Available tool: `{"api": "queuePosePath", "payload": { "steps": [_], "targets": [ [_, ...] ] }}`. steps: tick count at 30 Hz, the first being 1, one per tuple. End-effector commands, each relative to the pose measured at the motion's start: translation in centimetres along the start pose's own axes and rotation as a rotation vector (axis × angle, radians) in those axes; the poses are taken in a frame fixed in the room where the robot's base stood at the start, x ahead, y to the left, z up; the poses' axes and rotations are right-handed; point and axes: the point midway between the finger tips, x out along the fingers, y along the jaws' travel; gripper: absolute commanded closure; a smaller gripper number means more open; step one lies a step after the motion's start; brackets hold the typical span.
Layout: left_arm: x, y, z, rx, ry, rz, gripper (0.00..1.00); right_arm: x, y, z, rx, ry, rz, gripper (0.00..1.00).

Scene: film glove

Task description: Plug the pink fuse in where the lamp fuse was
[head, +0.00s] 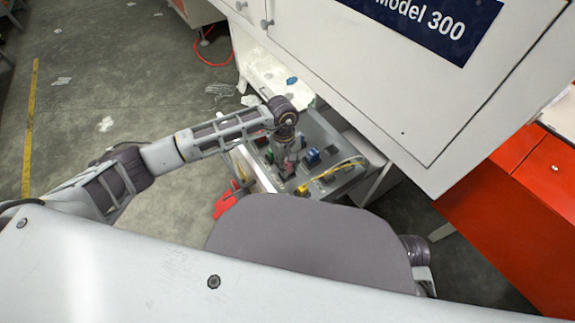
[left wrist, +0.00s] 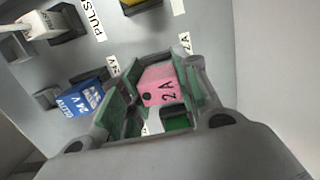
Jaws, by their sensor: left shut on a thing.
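The pink fuse (left wrist: 158,86), marked 2A, sits between the fingers of my left gripper (left wrist: 152,98) in the left wrist view. The gripper is shut on it. In the head view my left gripper (head: 289,166) points down over the grey fuse panel (head: 330,182). Labels on the panel (left wrist: 125,45) stand close to the fuse, one reading 2A. The gripper and fuse hide the panel spot beneath, so I cannot tell whether the fuse touches a socket. My right gripper is out of view.
A blue fuse (left wrist: 82,97) marked 24 V stands close beside the gripper. A white fuse (left wrist: 42,24) and a yellow one (left wrist: 135,4) are farther off. Yellow wires (head: 345,164) cross the panel's right side. A white cabinet (head: 400,75) overhangs behind it.

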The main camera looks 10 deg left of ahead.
Motion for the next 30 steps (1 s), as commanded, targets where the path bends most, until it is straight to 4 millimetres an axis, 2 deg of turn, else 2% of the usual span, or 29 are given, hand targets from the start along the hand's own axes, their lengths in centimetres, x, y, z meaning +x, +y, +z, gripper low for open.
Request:
{"api": "queuePosePath", "payload": {
  "steps": [30],
  "targets": [
    [1.6, 0.0, -0.2, 0.000, 0.000, -0.001, 0.96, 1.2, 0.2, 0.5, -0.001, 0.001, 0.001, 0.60]
  ]
}}
